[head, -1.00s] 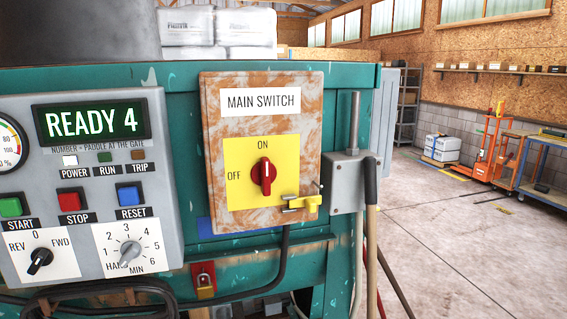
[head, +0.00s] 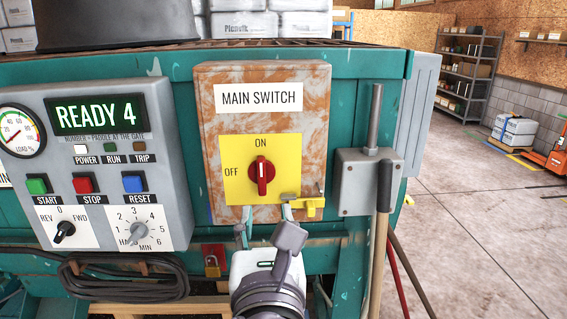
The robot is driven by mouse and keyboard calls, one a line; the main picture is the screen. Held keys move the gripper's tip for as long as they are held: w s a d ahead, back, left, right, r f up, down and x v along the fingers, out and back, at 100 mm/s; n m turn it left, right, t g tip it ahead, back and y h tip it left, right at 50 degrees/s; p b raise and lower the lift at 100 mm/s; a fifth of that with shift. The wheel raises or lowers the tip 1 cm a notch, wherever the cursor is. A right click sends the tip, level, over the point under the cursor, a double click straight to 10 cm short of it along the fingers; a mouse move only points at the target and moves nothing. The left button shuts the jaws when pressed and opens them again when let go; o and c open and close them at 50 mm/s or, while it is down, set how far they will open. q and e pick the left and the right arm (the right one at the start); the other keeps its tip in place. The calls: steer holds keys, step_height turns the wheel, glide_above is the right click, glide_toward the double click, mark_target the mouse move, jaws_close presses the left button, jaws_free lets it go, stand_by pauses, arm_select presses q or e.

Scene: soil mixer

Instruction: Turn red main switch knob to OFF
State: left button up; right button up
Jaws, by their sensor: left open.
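The red main switch knob (head: 262,176) sits on a yellow plate (head: 234,190) marked ON above and OFF at the left. Its grip stands upright, in line with ON. The plate is on a rusty box labelled MAIN SWITCH (head: 257,97). My left gripper (head: 266,212) is in front of the lower part of the box, below the knob. Its fingers point up, spread apart, with nothing seen between them. I cannot tell whether the fingertips touch the box. My right gripper is not in view.
A yellow latch piece (head: 311,207) sticks out at the box's lower right. A grey lever box (head: 356,182) and wooden handles stand to the right. The control panel (head: 104,165) is at the left. A red padlock tag hangs below. Open floor lies at the right.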

mark_target(261, 171)
arm_select(q)
steer(key=w, duration=0.4)
steer(key=w+p, duration=0.1)
steer(key=w, duration=0.3)
steer(key=w+a+p, duration=0.1)
steer(key=w, duration=0.3)
steer(key=shift+w+r, duration=0.25)
steer(key=shift+w+f+p, duration=0.15)
steer(key=shift+w+p, duration=0.15)
steer(key=shift+w, duration=0.25)
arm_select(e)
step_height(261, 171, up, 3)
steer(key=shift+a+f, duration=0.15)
arm_select(q)
jaws_close()
